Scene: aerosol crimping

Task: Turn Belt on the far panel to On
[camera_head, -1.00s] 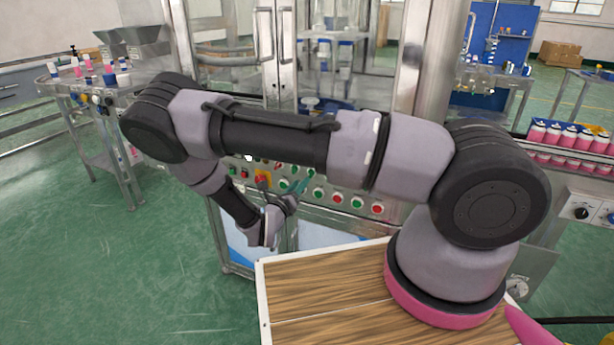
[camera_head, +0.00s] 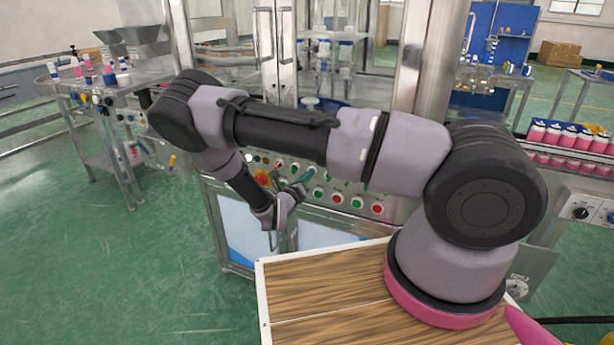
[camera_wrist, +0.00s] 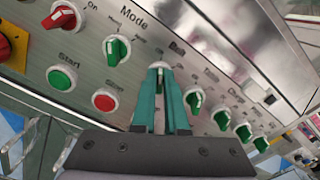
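The control panel (camera_wrist: 30,60) fills much of the wrist view, with a row of green selector knobs. The knob under the label that seems to read Belt (camera_wrist: 159,65) is mostly hidden behind my fingertips; only its pale ring shows above them. My gripper (camera_wrist: 160,72) has two teal fingers pointing at this knob, one on each side of its middle. A narrow gap shows between the fingers, but whether they touch the knob is hidden. In the head view my gripper (camera_head: 304,181) is at the panel front (camera_head: 345,186).
The green Mode knob (camera_wrist: 117,50) is just left of my fingers and another green knob (camera_wrist: 194,99) just right. A green Start button (camera_wrist: 62,78) and a red button (camera_wrist: 105,100) sit at lower left. A wooden-topped table (camera_head: 325,290) stands in front.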

